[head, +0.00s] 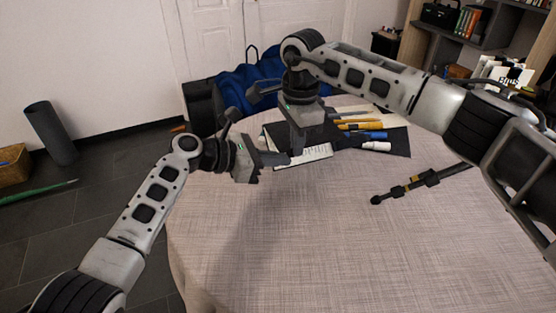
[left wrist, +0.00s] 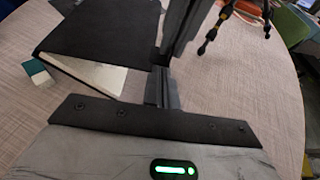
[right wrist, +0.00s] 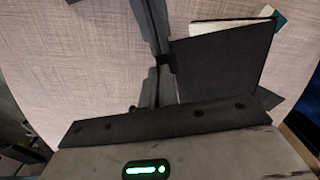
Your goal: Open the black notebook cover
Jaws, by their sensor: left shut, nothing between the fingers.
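The black notebook (head: 270,139) lies near the far left part of the round table, partly hidden by my grippers. Its dark cover (left wrist: 100,35) shows in the left wrist view, with a wedge of white pages (left wrist: 95,73) past its edge. The cover (right wrist: 225,60) also shows in the right wrist view and looks partly raised. My left gripper (head: 285,159) is shut and empty beside the notebook's near edge. My right gripper (head: 297,150) points down at the notebook, close to the left one; its finger gap is hidden.
Brushes and pens (head: 362,126) lie on a dark mat (head: 398,142) right of the notebook. A small black tripod (head: 415,184) lies on the cloth-covered table (head: 330,240). A teal and white block (left wrist: 38,72) lies beside the notebook. The table's front is clear.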

